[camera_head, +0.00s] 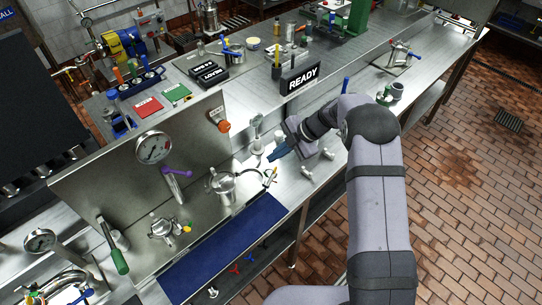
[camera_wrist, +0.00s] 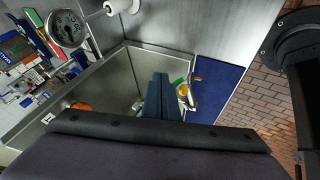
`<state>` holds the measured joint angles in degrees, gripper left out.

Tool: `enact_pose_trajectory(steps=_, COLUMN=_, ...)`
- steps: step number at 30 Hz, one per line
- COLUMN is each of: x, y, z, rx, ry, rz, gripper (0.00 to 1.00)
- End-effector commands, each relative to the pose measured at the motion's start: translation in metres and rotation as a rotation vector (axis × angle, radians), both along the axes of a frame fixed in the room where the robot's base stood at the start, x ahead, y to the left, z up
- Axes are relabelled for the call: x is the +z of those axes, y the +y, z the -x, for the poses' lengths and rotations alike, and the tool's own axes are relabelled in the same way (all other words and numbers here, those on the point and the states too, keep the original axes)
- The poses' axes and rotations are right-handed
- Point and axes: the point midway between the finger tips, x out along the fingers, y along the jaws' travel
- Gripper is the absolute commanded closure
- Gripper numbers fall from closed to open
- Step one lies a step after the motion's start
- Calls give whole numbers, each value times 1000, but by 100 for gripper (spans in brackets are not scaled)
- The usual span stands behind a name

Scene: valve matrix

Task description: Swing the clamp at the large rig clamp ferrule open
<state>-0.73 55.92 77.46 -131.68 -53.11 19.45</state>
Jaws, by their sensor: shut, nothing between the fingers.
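The larger silver clamp fitting (camera_head: 223,184) stands on the steel bench in front of the back panel, with a metal arm reaching right from it. I cannot make out whether its clamp is open or closed. A smaller clamp fitting (camera_head: 163,228) stands to its lower left. My gripper (camera_head: 277,153) is above the bench, to the upper right of the larger clamp and apart from it. Its blue fingers, pointing away in the wrist view (camera_wrist: 161,80), are shut and empty. In the wrist view the fingers partly hide a metal part with a yellow piece (camera_wrist: 183,90); I cannot tell which fitting that is.
A blue mat (camera_head: 222,247) lies along the bench's front edge. A pressure gauge (camera_head: 153,148), a purple-handled valve (camera_head: 177,171) and an orange knob (camera_head: 223,126) are by the steel panel (camera_head: 105,190).

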Motion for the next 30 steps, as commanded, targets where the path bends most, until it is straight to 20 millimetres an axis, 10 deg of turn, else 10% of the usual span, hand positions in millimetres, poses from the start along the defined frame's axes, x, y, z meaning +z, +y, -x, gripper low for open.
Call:
enact_pose_trajectory(steps=12, x=50, y=-34, z=-8, rx=-2, ry=1, rz=-1, gripper=100)
enact_pose_trajectory(steps=30, x=56, y=-45, z=-14, rx=13, ry=-30, rz=12, gripper=100)
